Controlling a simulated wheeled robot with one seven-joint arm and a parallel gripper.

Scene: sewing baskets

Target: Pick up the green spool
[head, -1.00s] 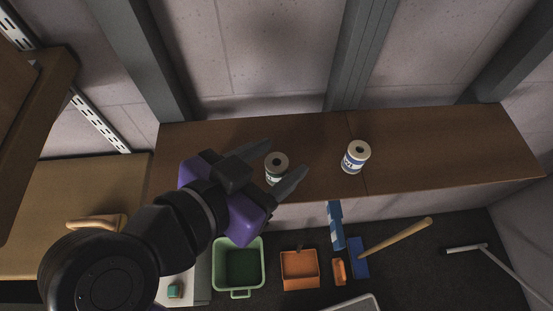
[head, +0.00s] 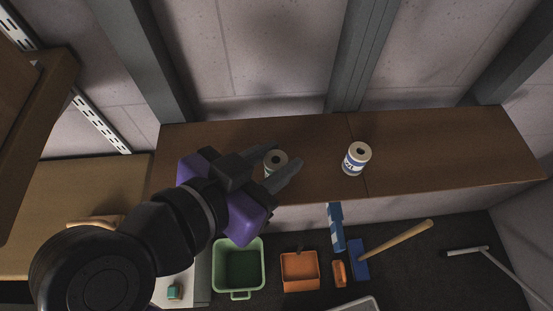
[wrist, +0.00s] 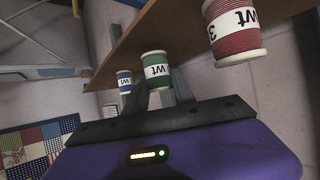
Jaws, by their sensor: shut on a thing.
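The green spool (wrist: 155,71), with a white label, stands between my gripper's fingers in the wrist view.
A blue spool (head: 356,158) stands apart to the right on the shelf; it also shows in the wrist view (wrist: 124,82). A red spool (wrist: 236,40) is close on the other side. A green bin (head: 239,264) and an orange bin (head: 300,270) lie below.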

